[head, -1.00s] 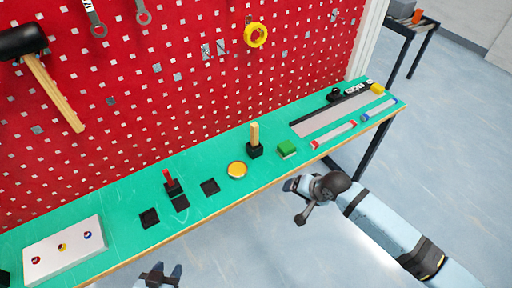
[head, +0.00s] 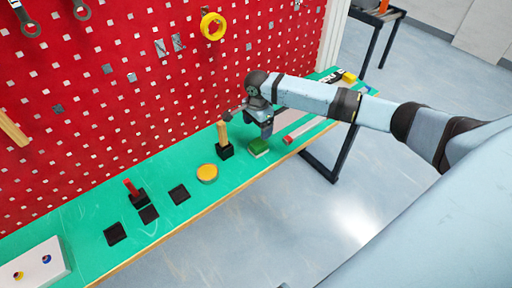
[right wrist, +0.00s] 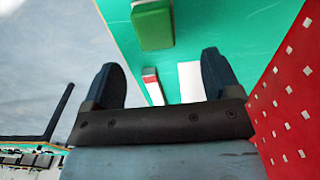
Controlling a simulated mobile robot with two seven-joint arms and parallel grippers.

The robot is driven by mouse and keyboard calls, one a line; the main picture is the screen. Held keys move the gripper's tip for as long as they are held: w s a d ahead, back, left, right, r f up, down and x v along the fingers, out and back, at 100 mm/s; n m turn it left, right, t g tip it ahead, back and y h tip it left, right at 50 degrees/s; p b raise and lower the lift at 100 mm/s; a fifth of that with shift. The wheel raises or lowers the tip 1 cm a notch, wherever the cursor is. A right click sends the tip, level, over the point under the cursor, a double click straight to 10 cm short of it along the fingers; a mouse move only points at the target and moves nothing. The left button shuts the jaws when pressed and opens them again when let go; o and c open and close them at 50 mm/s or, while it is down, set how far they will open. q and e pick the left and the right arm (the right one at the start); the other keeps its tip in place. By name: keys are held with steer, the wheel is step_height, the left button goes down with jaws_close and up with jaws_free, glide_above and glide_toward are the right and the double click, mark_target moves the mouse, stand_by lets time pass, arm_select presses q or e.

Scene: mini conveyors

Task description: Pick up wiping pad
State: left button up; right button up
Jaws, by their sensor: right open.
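The wiping pad looks to be the small green block (head: 258,147) lying on the green bench top, to the right of the black holder with a wooden handle. My right gripper (head: 266,133) is above the bench, just over and beside the green block; contact cannot be told in the head view. In the right wrist view my right gripper (right wrist: 162,75) is open, its fingers apart with nothing between them. There the green block (right wrist: 152,25) lies beyond the fingertips, near the top of the picture. My left gripper cannot be made out.
The black holder with a wooden handle (head: 223,140) stands close left of the block. A yellow round tin (head: 207,173), black square pads (head: 179,194) and a red-handled tool (head: 133,189) lie further left. The red pegboard (head: 150,90) rises behind the bench.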

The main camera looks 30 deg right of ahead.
mark_target(258, 143)
step_height(258, 143, down, 3)
steer(key=shift+f, duration=0.1)
steer(key=f, duration=0.4)
steer(key=shift+s, duration=0.35)
steer(key=shift+f, duration=0.65)
steer(key=c, duration=1)
steer(key=shift+c, duration=0.2)
steer(key=shift+r, duration=0.1)
step_height(258, 143, up, 20)
steer(key=shift+p, duration=0.4)
